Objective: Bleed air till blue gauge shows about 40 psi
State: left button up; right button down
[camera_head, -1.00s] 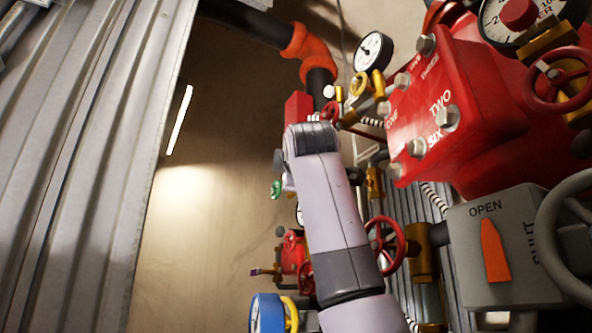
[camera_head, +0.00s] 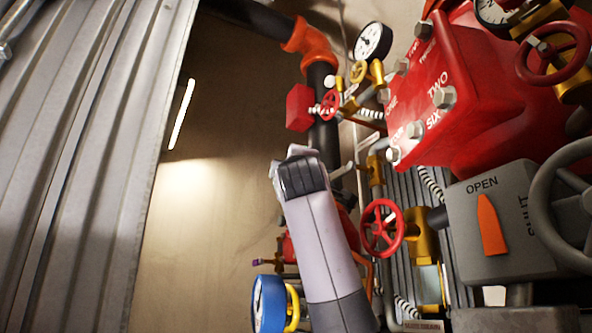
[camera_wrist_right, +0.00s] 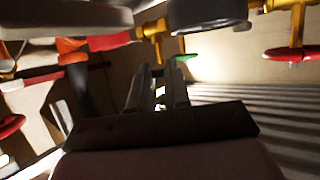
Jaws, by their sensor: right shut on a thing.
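The blue gauge (camera_head: 268,304) is at the bottom of the head view, its white dial turned steeply left; I cannot read the needle. A yellow fitting (camera_head: 293,306) is beside it. My right arm rises in the middle of the head view and hides its own gripper there. In the right wrist view my right gripper (camera_wrist_right: 157,76) has its fingers close together at a small green handwheel (camera_wrist_right: 187,57), under a brass stem (camera_wrist_right: 154,34). It is shut on that wheel, mostly hidden by the fingers. My left gripper is not in view.
A red valve body (camera_head: 450,110) and a grey OPEN/SHUT box (camera_head: 500,225) fill the right. A red handwheel (camera_head: 381,228) stands just right of my arm. A black-rimmed gauge (camera_head: 372,42) is above. A corrugated wall (camera_head: 80,150) is left, with open space between.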

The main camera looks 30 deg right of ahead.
jog(key=c, duration=1.1)
grip_release()
jog(key=s+a+b, duration=0.1)
jog(key=s+a, duration=0.1)
jog(key=s, duration=0.2)
jog(key=s+a+f+b, duration=0.1)
jog(key=s+a+b, duration=0.1)
jog(key=s, duration=0.2)
jog(key=s+a+b, duration=0.2)
jog(key=s+a, duration=0.1)
jog(key=s, duration=0.2)
jog(key=shift+f, duration=0.25)
